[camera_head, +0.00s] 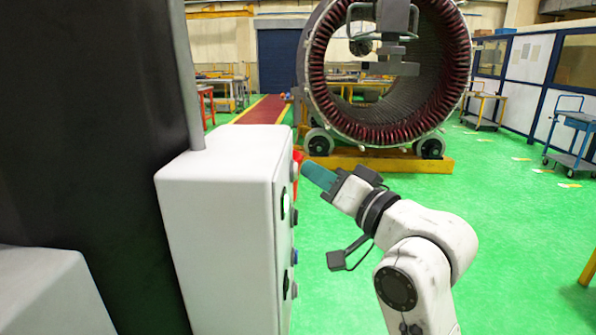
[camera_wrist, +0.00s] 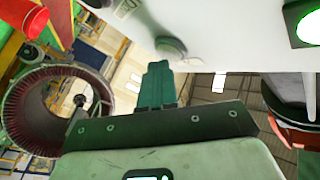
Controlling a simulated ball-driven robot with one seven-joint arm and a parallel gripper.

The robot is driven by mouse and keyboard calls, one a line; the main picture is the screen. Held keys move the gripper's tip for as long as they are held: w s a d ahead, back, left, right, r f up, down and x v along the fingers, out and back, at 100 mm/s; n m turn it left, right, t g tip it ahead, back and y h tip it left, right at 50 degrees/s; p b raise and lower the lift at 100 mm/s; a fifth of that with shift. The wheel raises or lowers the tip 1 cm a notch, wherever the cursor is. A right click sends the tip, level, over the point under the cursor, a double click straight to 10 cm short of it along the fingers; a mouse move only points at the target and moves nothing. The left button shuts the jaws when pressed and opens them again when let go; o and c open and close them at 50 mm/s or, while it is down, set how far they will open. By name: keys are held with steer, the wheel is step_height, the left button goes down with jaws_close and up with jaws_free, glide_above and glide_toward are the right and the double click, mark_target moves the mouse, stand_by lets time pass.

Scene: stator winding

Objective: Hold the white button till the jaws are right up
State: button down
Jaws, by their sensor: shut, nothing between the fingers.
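The white control box (camera_head: 215,190) stands left of centre, with several buttons on its right-hand face. A pale, whitish button (camera_head: 294,171) sits near the top of that face. It also seems to show in the wrist view as a pale round knob (camera_wrist: 170,48). My gripper (camera_head: 305,168) is shut, with teal fingers and nothing between them. Its fingertips (camera_wrist: 159,64) are right at this knob; I cannot tell whether they press it. The grey jaws (camera_head: 390,60) hang inside the upper part of the stator ring (camera_head: 320,75), their top cut off by the frame.
A blue button (camera_head: 294,257) and dark knobs sit lower on the box. The stator stands on a yellow wheeled base (camera_head: 385,163).

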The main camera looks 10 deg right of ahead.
steer(key=shift+s+d, duration=0.2)
steer(key=shift+d, duration=0.35)
steer(key=shift+d, duration=0.1)
steer(key=shift+s+d+b, duration=0.1)
steer(key=shift+s+d, duration=0.15)
steer(key=shift+d, duration=0.5)
steer(key=shift+s+d+b, duration=0.1)
steer(key=shift+s+d, duration=0.2)
steer(key=shift+d, duration=0.5)
steer(key=shift+s+d+b, duration=0.1)
steer(key=shift+s+d, duration=0.15)
steer(key=shift+d, duration=0.5)
steer(key=s+d+f+g+h, duration=0.1)
steer(key=s+f+g+h, duration=0.4)
steer(key=f, duration=1.1)
steer(key=s+f+g, duration=0.3)
steer(key=s+f, duration=0.4)
steer(key=f, duration=0.9)
steer(key=s+d+f+g+h, duration=0.1)
steer(key=s+f+g, duration=0.1)
steer(key=s+f, duration=0.3)
steer(key=s+d+f+n+g+h, duration=0.1)
steer(key=s+f, duration=0.4)
steer(key=s, duration=0.6)
steer(key=s+d+f+g+h, duration=0.2)
steer(key=s+f+g, duration=0.3)
steer(key=s, duration=0.3)
steer(key=shift+s+d+f+n, duration=0.3)
steer(key=shift+s+d, duration=0.1)
steer(key=shift+d, duration=0.2)
